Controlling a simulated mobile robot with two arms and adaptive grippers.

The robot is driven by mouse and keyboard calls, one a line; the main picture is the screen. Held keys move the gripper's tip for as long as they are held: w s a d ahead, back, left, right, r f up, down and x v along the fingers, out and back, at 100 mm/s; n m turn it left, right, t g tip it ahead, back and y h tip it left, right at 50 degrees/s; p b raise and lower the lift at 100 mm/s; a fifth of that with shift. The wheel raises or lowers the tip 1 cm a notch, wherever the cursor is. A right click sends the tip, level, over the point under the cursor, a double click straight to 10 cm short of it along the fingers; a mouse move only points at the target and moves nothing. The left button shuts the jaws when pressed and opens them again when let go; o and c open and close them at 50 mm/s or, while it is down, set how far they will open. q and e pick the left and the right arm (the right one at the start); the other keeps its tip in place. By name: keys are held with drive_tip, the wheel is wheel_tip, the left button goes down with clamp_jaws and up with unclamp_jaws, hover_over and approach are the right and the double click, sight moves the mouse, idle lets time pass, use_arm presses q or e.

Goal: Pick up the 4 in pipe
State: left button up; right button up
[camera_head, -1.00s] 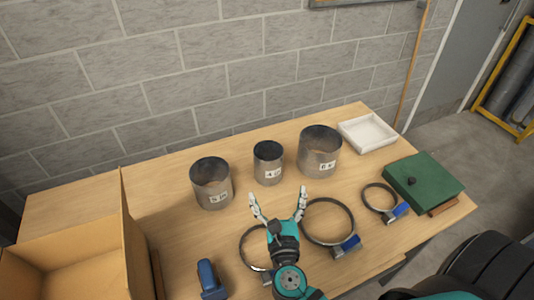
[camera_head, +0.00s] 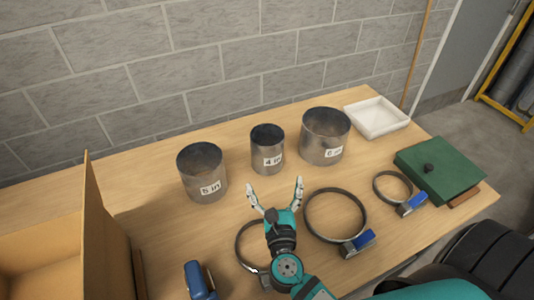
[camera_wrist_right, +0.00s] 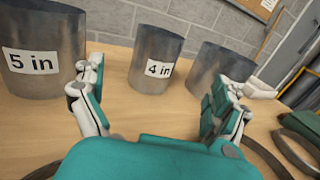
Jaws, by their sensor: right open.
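The 4 in pipe (camera_head: 267,147) is a short grey metal cylinder standing upright on the table, between the two wider pipes. Its white label faces me, and the pipe also shows in the right wrist view (camera_wrist_right: 152,62), between my fingers and beyond them. My right gripper (camera_head: 275,190) is open and empty, in front of the pipe and apart from it. Its fingers also show in the right wrist view (camera_wrist_right: 160,95). My left gripper is not in view.
The 5 in pipe (camera_head: 202,174) stands left and the 6 in pipe (camera_head: 325,137) right. Ring clamps (camera_head: 364,222) lie in front. A white tray (camera_head: 378,112), green box (camera_head: 440,160) and cardboard box (camera_head: 92,210) stand on the table (camera_head: 150,165). A block wall is behind.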

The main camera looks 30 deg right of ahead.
sight(269, 151)
drive_tip(key=p+x, duration=0.2)
drive_tip(key=x, duration=0.8)
drive_tip(key=shift+w+d+r+p, duration=0.1)
drive_tip(key=shift+w+r+p, duration=0.1)
drive_tip(key=shift+p, duration=0.1)
drive_tip(key=shift+w+d, duration=0.15)
drive_tip(key=shift+w, duration=0.25)
drive_tip(key=shift+w+d+r+p, duration=0.15)
drive_tip(key=shift+w+p, duration=0.15)
drive_tip(key=shift+w, duration=0.05)
drive_tip(key=p+x, duration=0.1)
drive_tip(key=x, duration=0.2)
drive_tip(key=shift+w+r, duration=0.2)
drive_tip(key=shift+w, duration=0.15)
drive_tip(key=shift+w+d+f, duration=0.1)
drive_tip(key=shift+w+d, duration=0.1)
drive_tip(key=shift+w, duration=0.25)
drive_tip(key=shift+s, duration=0.1)
drive_tip(key=shift+c, duration=0.9)
drive_tip(key=c, duration=0.7)
drive_tip(key=shift+c, duration=0.3)
